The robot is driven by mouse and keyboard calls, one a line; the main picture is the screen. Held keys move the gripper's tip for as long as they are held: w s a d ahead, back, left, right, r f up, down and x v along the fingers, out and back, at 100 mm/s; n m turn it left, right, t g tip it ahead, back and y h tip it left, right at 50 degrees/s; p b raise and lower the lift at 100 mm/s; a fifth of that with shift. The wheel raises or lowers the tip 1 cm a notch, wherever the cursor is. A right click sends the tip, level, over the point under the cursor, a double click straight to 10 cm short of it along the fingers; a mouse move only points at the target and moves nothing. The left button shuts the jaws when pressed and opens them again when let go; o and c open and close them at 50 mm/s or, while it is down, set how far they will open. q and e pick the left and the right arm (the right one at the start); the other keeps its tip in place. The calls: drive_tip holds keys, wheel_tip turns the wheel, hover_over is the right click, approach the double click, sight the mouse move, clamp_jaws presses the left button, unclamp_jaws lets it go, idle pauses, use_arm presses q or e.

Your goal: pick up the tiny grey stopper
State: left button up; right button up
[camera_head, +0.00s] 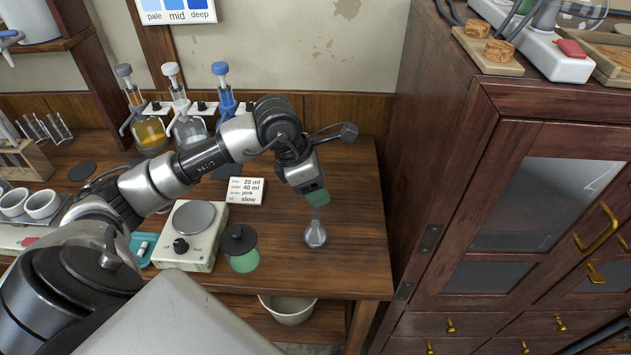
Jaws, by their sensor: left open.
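My left gripper (317,198) is over the right part of the wooden bench, pointing down, with a green part at its tip. It is open. Just below it stands a small clear-grey glass flask (316,236), its narrow neck rising toward the gripper tip. I cannot make out a separate tiny grey stopper; anything at the top of the neck is too small or hidden by the gripper. I cannot tell whether the gripper touches the neck. My right gripper is not in view.
A green jar with a dark lid (242,259), a hotplate (184,253) and a label card (238,191) are left of the flask. Dispenser bottles (150,134) stand behind. A tall wooden cabinet (460,170) bounds the right. The bench's front right (355,270) is clear.

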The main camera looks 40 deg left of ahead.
use_arm(q)
drive_tip(key=shift+c, duration=1.4)
drive_tip(key=c, duration=0.7)
drive_tip(key=shift+c, duration=0.2)
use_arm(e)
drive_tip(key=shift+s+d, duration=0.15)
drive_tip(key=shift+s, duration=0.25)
use_arm(q)
drive_tip(key=shift+r, duration=0.1)
drive_tip(key=shift+r, duration=0.4)
wheel_tip(320, 180, up, 3)
drive_tip(key=shift+s+d+r+b, duration=0.1)
drive_tip(key=shift+d+r+b, duration=0.1)
drive_tip(key=shift+b, duration=0.55)
clamp_jaws()
drive_tip(key=s+d+r+b, duration=0.1)
drive_tip(key=s+d+r, duration=0.5)
drive_tip(key=s+d, duration=0.2)
drive_tip(key=shift+r, duration=0.35)
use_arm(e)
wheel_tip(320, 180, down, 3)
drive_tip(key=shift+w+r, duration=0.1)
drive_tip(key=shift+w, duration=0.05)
